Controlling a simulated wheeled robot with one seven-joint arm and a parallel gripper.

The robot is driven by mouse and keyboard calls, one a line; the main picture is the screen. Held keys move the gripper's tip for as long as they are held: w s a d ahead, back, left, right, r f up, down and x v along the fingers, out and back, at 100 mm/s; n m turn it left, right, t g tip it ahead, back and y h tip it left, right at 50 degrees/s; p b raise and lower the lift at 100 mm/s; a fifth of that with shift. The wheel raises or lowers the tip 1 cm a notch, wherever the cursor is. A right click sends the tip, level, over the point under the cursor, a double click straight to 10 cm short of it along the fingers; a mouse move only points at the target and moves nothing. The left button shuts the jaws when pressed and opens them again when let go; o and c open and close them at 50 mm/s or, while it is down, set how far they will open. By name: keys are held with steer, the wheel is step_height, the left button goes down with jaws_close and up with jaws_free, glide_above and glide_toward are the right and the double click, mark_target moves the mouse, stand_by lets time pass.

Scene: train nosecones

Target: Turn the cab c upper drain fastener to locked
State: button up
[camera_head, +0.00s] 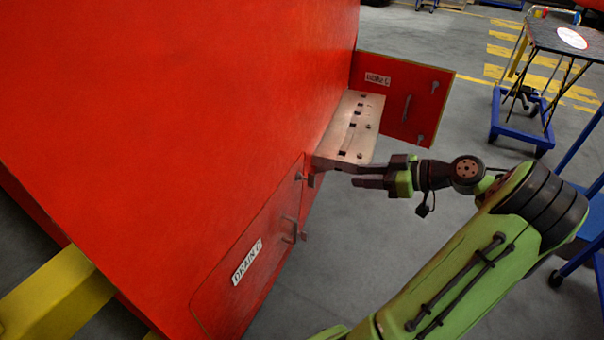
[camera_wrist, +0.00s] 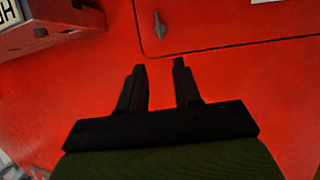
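The drain C panel (camera_head: 262,240) is shut flat on the red nosecone in the head view, with a "DRAIN C" label. A small grey fastener (camera_head: 298,176) stands out at its upper corner. In the wrist view a grey fastener (camera_wrist: 160,25) lies inside the corner of a panel seam, its tab roughly upright in the picture. It appears to be the same fastener; I cannot tell its lock state for certain. My gripper (camera_head: 353,176) is open and empty, to the right of the fastener in the head view. In the wrist view its fingertips (camera_wrist: 160,66) are apart, and the fastener shows beyond the gap between them.
An open red hatch door (camera_head: 405,98) and a metal shelf (camera_head: 352,128) stick out just above my gripper. A grey handle (camera_head: 291,230) stands out on the drain panel. A blue cart (camera_head: 520,130) stands at the right back. Floor below the gripper is clear.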

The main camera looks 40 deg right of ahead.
mark_target(312, 174)
steer(key=b+x, duration=0.3)
steer(key=x, duration=1.1)
steer(key=shift+w+a+f, duration=0.1)
steer(key=shift+w+f, duration=0.15)
jaws_close()
